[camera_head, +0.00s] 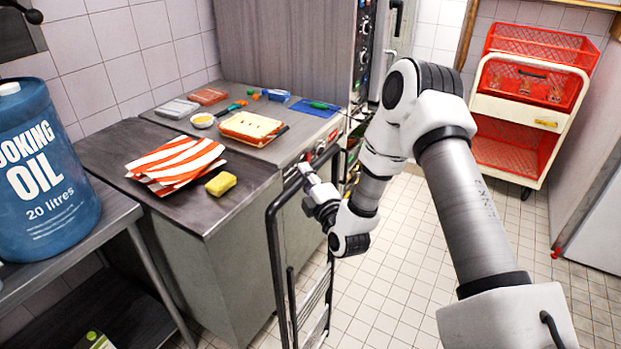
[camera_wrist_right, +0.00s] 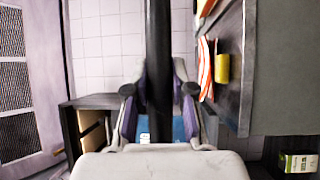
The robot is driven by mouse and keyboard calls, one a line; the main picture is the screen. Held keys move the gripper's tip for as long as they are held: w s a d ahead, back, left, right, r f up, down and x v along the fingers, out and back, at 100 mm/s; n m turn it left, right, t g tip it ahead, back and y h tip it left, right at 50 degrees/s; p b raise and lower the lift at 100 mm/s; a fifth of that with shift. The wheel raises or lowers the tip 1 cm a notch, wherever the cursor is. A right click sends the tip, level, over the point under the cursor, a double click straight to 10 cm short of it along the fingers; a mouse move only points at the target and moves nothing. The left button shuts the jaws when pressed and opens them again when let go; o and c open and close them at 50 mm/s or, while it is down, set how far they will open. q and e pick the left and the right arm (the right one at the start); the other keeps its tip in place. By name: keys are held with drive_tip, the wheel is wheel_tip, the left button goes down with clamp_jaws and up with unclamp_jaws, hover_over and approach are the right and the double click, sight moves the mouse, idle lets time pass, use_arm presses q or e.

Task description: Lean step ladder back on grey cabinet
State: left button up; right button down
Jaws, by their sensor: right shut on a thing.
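The step ladder (camera_head: 275,260) is a dark metal frame standing in front of the grey cabinet (camera_head: 230,255). Its top is about level with the worktop; I cannot tell whether it touches the cabinet, and its feet are out of view. My right gripper (camera_head: 308,178) is shut on the ladder's upper frame. In the right wrist view, a black ladder bar (camera_wrist_right: 158,45) runs between the fingers of my right gripper (camera_wrist_right: 157,88). My left gripper is not in view.
On the worktop lie a striped cloth (camera_head: 175,160), a yellow sponge (camera_head: 221,184) and a sandwich tray (camera_head: 253,127). A blue cooking oil drum (camera_head: 45,170) stands on a side table at left. A red-basket trolley (camera_head: 530,100) stands at back right. The tiled floor between is clear.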

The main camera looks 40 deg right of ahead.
drive_tip(key=shift+w+a+f, duration=0.2)
drive_tip(key=shift+w+a, duration=0.1)
drive_tip(key=shift+w, duration=0.25)
drive_tip(key=shift+w+a+f, duration=0.15)
drive_tip(key=shift+w+a, duration=0.15)
drive_tip(key=shift+w, duration=0.2)
drive_tip(key=shift+w, duration=0.15)
